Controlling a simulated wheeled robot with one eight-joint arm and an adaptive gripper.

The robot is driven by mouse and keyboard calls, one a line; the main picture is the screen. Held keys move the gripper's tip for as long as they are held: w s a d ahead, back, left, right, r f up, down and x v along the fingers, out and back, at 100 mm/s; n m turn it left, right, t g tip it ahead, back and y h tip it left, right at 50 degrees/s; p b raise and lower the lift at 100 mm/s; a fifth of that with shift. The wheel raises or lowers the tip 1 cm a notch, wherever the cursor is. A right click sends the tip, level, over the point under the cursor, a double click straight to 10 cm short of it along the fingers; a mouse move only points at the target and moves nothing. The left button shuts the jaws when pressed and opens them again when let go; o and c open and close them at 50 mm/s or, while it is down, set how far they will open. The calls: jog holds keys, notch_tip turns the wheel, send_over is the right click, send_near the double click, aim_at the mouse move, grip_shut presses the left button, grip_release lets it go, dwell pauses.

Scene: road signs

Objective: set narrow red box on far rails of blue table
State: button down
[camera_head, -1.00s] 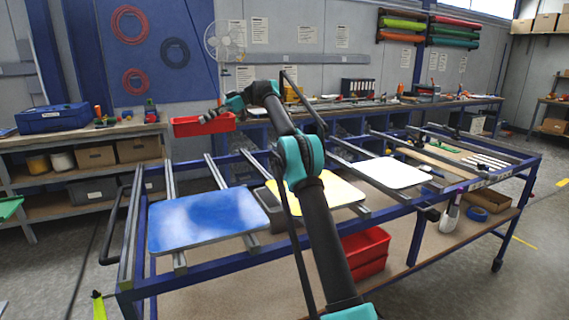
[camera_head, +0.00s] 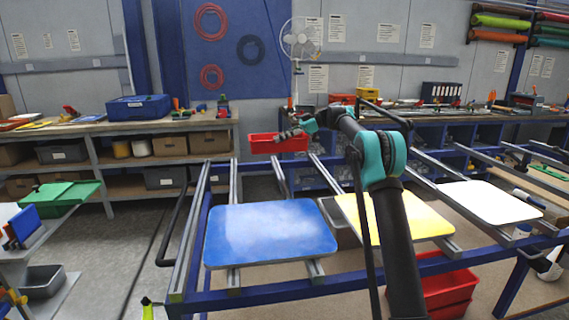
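A narrow red box (camera_head: 276,145) is at the far side of the blue table (camera_head: 190,262), just above the far ends of the grey rails in the picture. I cannot tell whether it touches them. My gripper (camera_head: 291,134) is at the right part of the box, over its near wall, and appears shut on it. The fingertips are small and partly hidden. A blue panel (camera_head: 268,232), a yellow panel (camera_head: 422,220) and a white panel (camera_head: 489,202) lie on the nearer rails.
Red bins (camera_head: 447,290) stand on the table's lower shelf. A workbench (camera_head: 90,128) with a blue case (camera_head: 138,107) is at the back left. A white fan (camera_head: 300,40) stands behind the box.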

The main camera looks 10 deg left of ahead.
aim_at(307, 149)
notch_tip(307, 149, down, 10)
jog(key=shift+f, duration=0.15)
jog(key=c, duration=1.7)
grip_release()
jog(key=v, duration=1.2)
